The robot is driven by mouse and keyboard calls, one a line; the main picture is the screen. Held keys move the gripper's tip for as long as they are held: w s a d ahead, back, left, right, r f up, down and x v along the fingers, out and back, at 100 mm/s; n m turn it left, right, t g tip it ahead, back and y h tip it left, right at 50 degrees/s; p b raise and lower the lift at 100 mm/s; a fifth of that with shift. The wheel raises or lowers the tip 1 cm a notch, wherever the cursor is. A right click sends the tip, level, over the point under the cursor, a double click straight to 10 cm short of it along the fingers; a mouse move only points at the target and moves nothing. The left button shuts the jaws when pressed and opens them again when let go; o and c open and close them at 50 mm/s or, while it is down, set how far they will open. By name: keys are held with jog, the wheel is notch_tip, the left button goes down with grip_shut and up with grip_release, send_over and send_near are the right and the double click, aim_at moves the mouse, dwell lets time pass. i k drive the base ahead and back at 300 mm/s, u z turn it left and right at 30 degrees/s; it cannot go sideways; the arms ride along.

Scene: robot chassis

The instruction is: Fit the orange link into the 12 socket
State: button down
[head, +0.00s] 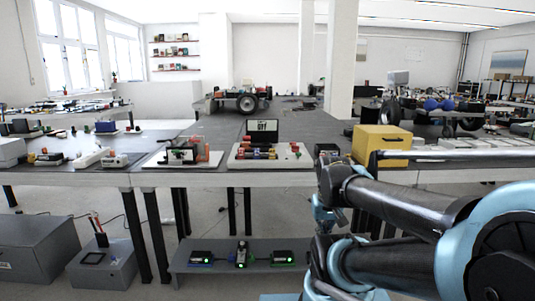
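A white board (240,161) on the long dark bench carries several small red, yellow and orange pieces (262,154). I cannot tell which of these pieces is the orange link. No number 12 can be read, so I cannot make out the socket. My arm reaches in from the right, in front of the bench. What looks like my gripper (330,217) is at its far end, below the bench top and apart from the board. Its fingers are too small and overlapped to show whether they are open or shut.
A small dark screen (262,131) stands behind the board. A yellow box (381,145) stands to its right, and a white tray (163,158) with an orange part lies to its left. Below, a low grey shelf (225,258) holds several devices with green lights. Grey boxes stand at lower left.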

aim_at(263, 133)
jog(key=u, duration=0.3)
jog(key=i, duration=1.05)
jog(key=z, duration=0.8)
